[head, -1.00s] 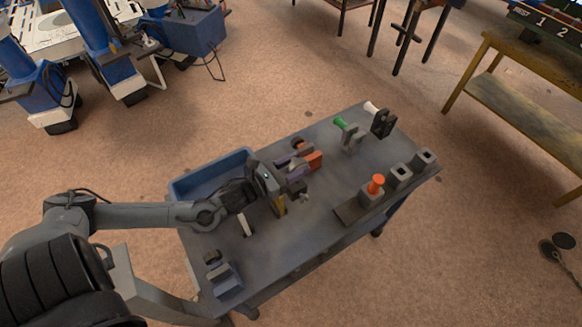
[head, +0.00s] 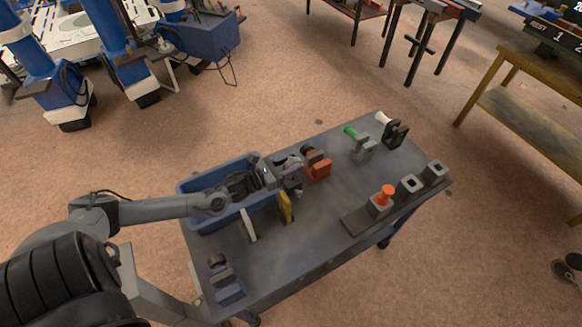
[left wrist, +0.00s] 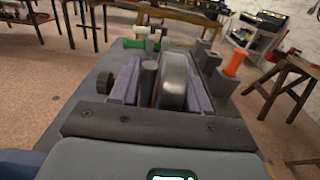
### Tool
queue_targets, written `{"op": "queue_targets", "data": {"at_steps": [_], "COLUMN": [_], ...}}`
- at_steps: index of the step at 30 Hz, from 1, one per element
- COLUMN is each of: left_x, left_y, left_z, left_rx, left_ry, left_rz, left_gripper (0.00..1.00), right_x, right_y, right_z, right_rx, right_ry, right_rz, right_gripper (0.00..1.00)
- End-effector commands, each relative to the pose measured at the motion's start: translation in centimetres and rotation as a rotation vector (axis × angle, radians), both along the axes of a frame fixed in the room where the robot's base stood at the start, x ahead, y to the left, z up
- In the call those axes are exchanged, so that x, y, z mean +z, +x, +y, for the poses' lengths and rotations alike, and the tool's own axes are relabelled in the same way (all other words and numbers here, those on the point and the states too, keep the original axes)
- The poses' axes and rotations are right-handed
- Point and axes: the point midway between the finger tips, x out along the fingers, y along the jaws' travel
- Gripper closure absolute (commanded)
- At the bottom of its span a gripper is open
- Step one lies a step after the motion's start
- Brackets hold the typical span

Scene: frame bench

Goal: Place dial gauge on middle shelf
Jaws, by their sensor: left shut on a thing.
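My left gripper (head: 290,170) is over the grey cart top, beside the blue bin. In the left wrist view its two purple fingers (left wrist: 160,85) are shut on a silver, rounded thing with a dark stem, which I take as the dial gauge (left wrist: 174,80). In the head view the gauge is mostly hidden by the gripper. The gauge's face does not show. No shelf shows clearly as the middle one. My right gripper is out of view.
The cart top (head: 310,235) holds a blue bin (head: 185,215), an orange-red block (head: 318,167), a green-handled piece (head: 360,148), an orange knob (head: 386,193) and grey sockets. A yellowish bench (head: 515,110) with a lower shelf stands at right. The cart's front middle is clear.

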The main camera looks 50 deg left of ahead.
Motion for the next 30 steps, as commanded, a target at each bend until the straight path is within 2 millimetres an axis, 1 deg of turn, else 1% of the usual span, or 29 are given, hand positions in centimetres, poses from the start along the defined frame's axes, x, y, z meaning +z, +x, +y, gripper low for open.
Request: {"op": "queue_targets", "data": {"at_steps": [3,6,14,19,20,24,30], "left_x": [-0.9,-1.3,-1.4,-1.8,-2.0,-2.0,-2.0], "left_y": [0.2,0.2,0.1,0.1,0.0,0.0,0.0], "left_z": [0.0,0.0,0.0,0.0,0.0,0.0,0.0], "left_rx": [0.001,0.000,0.000,0.000,0.000,0.000,0.000], "left_ry": [-0.001,-0.002,-0.001,0.000,0.000,0.000,0.000], "left_rz": [-0.008,-0.009,-0.009,-0.008,-0.001,-0.001,-0.001], "left_gripper": [1.00,1.00,1.00,1.00,0.49,0.28,0.28], "right_x": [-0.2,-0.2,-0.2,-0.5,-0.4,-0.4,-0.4], "right_y": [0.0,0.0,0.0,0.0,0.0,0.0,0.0], "right_z": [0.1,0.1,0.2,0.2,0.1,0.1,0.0], "right_rx": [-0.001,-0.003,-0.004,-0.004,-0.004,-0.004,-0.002], "right_ry": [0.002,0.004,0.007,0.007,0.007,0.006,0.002], "right_rz": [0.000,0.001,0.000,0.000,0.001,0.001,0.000], "right_gripper": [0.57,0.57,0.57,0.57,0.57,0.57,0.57]}}
